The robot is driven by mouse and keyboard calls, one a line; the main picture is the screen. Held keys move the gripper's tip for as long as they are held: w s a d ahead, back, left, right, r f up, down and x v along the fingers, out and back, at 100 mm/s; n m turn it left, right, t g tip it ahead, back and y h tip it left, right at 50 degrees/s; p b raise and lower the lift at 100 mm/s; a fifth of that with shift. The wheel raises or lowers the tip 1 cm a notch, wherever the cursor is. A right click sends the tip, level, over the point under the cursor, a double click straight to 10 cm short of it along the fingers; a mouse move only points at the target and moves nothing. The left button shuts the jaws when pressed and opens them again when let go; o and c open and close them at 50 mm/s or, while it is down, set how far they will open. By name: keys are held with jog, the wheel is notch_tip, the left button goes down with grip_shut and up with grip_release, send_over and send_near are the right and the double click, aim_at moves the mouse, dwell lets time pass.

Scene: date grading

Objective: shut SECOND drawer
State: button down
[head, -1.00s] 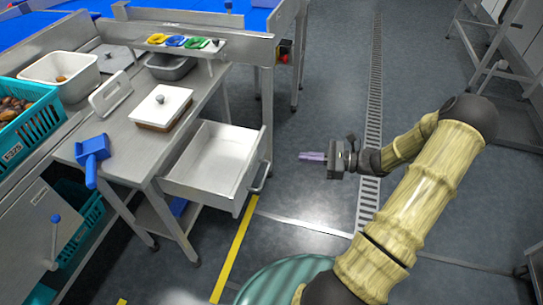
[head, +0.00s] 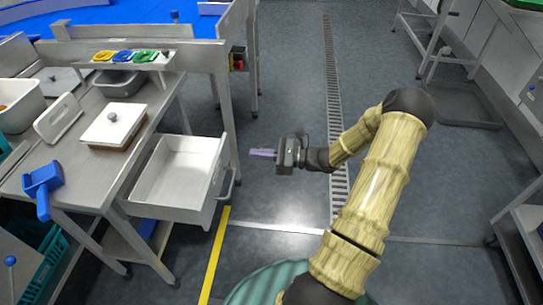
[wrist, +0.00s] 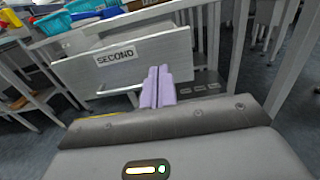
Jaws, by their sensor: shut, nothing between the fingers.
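The SECOND drawer (head: 176,180) is pulled out from under the steel table in the head view, and its white inside looks empty. Its front carries a bar handle (head: 227,184). In the wrist view the drawer front (wrist: 120,62) faces me with a "SECOND" label (wrist: 116,57). My gripper (head: 262,153) is shut and empty, to the right of the drawer front and apart from it. Its lilac fingertips (wrist: 158,86) lie together in the wrist view, in front of the drawer's right part.
The steel table (head: 84,172) holds a lidded box (head: 113,127), a blue scoop (head: 43,184) and a grey tray (head: 119,84). Bare floor (head: 285,210) lies right of the drawer, with a yellow line (head: 214,255) and a drain grate (head: 334,110).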

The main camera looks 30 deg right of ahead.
aim_at(224, 151)
jog(key=b+x, duration=0.1)
jog(key=x, duration=0.6)
jog(key=shift+f, duration=0.1)
jog(key=shift+w+a, duration=0.2)
jog(key=shift+a, duration=0.1)
jog(key=shift+w, duration=0.1)
